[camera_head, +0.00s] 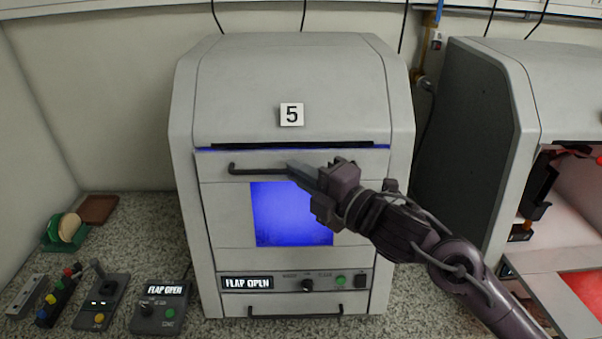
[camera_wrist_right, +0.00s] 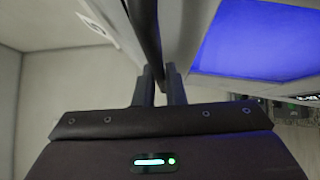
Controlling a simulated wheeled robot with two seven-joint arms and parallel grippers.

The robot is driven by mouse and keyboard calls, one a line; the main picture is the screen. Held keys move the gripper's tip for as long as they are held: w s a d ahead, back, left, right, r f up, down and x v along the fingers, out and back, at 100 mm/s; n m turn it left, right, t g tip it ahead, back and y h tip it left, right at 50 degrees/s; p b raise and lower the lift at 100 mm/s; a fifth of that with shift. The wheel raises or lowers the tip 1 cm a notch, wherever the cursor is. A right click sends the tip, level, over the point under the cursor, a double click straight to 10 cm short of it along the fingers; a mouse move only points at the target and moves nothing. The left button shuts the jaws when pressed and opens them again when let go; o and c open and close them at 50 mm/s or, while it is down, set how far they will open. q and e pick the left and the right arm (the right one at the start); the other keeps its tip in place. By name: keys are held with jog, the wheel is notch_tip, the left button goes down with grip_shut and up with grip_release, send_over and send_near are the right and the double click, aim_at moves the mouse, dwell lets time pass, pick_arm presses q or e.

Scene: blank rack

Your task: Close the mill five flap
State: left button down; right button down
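Mill five (camera_head: 292,72) is the grey cabinet in the middle, marked with a "5" plate. Its front flap (camera_head: 222,215) has a blue window (camera_head: 275,215) and a dark bar handle (camera_head: 250,169) near the top. A dark slot with a thin blue glow shows along the flap's upper edge. The mill's display (camera_head: 247,283) reads "FLAP OPEN". My right gripper (camera_head: 298,172) is at the right part of the handle. In the right wrist view the bar (camera_wrist_right: 143,35) runs between the close-set fingers (camera_wrist_right: 160,82), which look closed on it. My left gripper is out of view.
A second machine (camera_head: 480,120) with an open front stands at the right. On the speckled counter at the left are a control box (camera_head: 160,308) also reading "FLAP OPEN", a joystick box (camera_head: 100,300), a button strip (camera_head: 58,298) and a green holder (camera_head: 65,232).

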jog(key=shift+w+r+p, duration=0.25)
jog(key=shift+w+p, duration=0.25)
jog(key=shift+p, duration=0.25)
jog(key=shift+w+f+m, duration=0.25)
jog(key=shift+w+m, duration=0.05)
jog(key=shift+w, duration=0.1)
jog(key=c, duration=1.7)
grip_release()
jog(key=shift+c, duration=0.2)
jog(key=shift+o, duration=1.2)
jog(key=shift+w+f, duration=0.1)
jog(key=shift+w, duration=0.1)
jog(key=shift+s, duration=0.1)
